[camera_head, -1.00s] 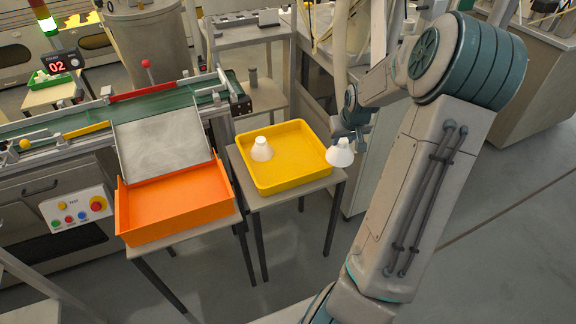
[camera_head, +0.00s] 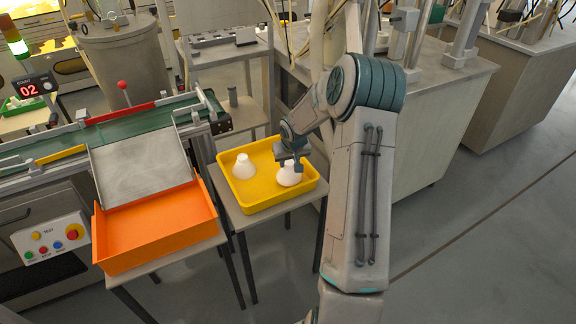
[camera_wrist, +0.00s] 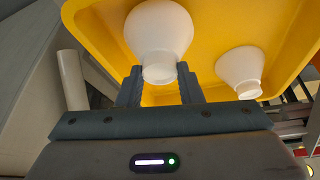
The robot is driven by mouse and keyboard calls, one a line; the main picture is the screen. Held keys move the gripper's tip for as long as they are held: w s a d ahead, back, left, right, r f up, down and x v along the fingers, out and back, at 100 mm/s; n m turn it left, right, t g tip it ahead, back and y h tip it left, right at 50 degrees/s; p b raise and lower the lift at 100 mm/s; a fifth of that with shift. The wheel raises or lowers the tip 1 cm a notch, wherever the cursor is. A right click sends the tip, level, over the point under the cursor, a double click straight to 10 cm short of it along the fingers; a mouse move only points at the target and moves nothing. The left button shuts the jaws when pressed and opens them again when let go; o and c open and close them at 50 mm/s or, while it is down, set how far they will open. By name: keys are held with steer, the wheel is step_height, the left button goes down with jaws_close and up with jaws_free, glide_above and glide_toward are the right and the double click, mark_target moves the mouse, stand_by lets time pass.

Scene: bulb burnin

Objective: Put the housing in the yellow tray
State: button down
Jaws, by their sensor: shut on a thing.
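The yellow tray (camera_head: 262,201) stands on a small table right of the orange tray. One white cone-shaped housing (camera_head: 243,166) stands in its left part; it also shows at the right in the wrist view (camera_wrist: 240,68). A second white housing (camera_head: 289,176) is at the tray's right side, wide end down. My gripper (camera_head: 290,160) is shut on the neck of this second housing, which shows between the fingers in the wrist view (camera_wrist: 160,35). It is over the tray's inside; whether it touches the floor I cannot tell.
An orange tray (camera_head: 160,240) sits at the left below a grey metal chute (camera_head: 142,172) from a green conveyor (camera_head: 95,128). A grey bench (camera_head: 425,140) stands behind my arm. The tray's middle, between the housings, is free.

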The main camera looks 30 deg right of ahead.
steer(key=shift+f, duration=0.8)
steer(key=shift+f, duration=0.1)
steer(key=c, duration=1)
jaws_free()
